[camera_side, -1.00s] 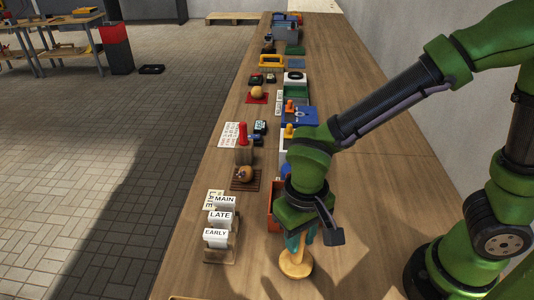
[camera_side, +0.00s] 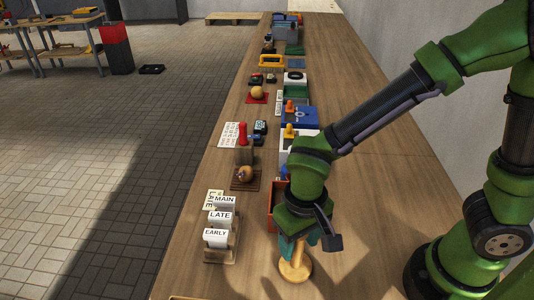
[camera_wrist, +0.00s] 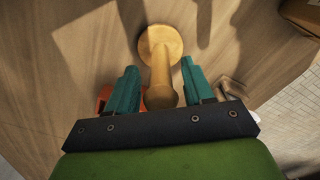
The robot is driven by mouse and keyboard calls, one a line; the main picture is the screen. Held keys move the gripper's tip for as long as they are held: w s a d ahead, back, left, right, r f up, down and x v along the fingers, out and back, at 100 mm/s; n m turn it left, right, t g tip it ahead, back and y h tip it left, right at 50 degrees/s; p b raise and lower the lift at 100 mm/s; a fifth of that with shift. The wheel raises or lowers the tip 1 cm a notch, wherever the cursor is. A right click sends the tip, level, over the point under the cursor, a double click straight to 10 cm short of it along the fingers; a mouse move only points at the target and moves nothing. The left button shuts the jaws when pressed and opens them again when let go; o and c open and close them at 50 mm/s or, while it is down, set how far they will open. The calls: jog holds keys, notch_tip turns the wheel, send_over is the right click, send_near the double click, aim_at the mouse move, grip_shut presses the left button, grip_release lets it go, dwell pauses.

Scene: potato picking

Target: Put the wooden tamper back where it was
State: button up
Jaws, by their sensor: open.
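The wooden tamper (camera_side: 294,270) stands upright on the bench near the front, its round base down. In the wrist view the tamper (camera_wrist: 160,52) shows its disc base beyond the fingertips, with its handle running back between the fingers. My gripper (camera_side: 300,246) is over the tamper, pointing down. In the wrist view my gripper (camera_wrist: 158,68) is open, with one teal finger on each side of the handle and gaps visible. The upper end of the handle is partly hidden by the gripper body.
An orange bin (camera_side: 274,213) stands just behind my gripper. A card rack (camera_side: 219,243) marked EARLY, LATE and MAIN is to the left. The bench right of the tamper is clear.

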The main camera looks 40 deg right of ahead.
notch_tip(320, 180, up, 11)
jog(key=shift+r, duration=0.2)
jog(key=shift+d+r, duration=0.1)
jog(key=shift+r, duration=0.25)
jog(key=d+r+m+t+y, duration=0.1)
jog(key=d+r+t, duration=0.1)
jog(key=d, duration=0.6)
jog(key=d+r+m+t+y, duration=0.1)
jog(key=d+r+t, duration=0.2)
jog(key=d+t, duration=0.2)
jog(key=d, duration=0.3)
jog(key=shift+s, duration=0.3)
